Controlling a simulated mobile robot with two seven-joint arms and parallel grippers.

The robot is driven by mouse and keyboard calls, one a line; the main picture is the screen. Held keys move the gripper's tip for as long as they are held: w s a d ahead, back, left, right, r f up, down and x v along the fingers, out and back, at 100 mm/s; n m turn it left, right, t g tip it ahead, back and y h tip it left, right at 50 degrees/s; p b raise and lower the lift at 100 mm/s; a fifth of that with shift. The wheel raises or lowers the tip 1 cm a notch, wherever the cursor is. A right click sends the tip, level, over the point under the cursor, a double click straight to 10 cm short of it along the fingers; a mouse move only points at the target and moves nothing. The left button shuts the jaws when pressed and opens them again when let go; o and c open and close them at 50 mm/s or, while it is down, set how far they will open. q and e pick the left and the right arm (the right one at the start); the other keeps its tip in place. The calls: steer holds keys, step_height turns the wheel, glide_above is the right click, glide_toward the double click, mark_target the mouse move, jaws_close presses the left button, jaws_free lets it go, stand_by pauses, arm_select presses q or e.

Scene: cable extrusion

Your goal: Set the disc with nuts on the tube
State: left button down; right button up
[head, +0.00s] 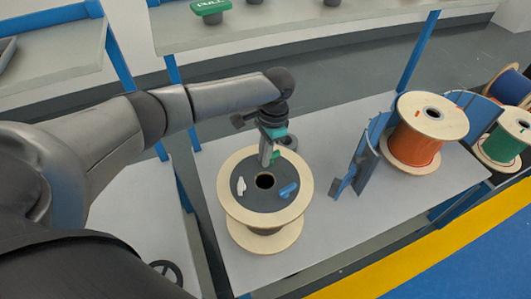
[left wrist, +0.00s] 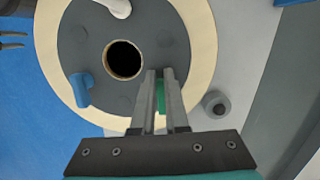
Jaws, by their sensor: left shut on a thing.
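The dark grey disc (head: 265,198) lies flat on the top flange of a pale wooden spool (head: 264,240). A white nut (head: 241,186), a blue nut (head: 288,190) and a green nut (left wrist: 160,96) are on the disc. The disc's centre hole sits over the spool's hollow tube (left wrist: 124,60), whose pale rim shows in the left wrist view. My left gripper (head: 265,158) reaches down at the disc's far side, shut on the green nut. Two dark prongs at the left edge of the left wrist view may be my right gripper; their state is unclear.
A small round grey part (left wrist: 217,104) stands on the table (head: 335,225) beside the spool. A blue bracket (head: 358,165) stands to the right. An orange spool (head: 415,140), a green spool (head: 503,145) and a blue spool (head: 508,88) are further right. The table's front is clear.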

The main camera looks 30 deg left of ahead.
arm_select(q)
steer(key=shift+f, duration=0.4)
stand_by(0.3)
steer(key=c, duration=1.2)
jaws_free()
steer(key=shift+r, duration=0.1)
steer(key=r+p, duration=0.3)
steer(key=w+r+p, duration=0.1)
steer(key=r+p, duration=0.3)
steer(key=d+r+p, duration=0.1)
steer(key=r+p, duration=0.2)
steer(key=p, duration=0.1)
steer(key=shift+w+r, duration=0.15)
steer(key=shift+r, duration=0.25)
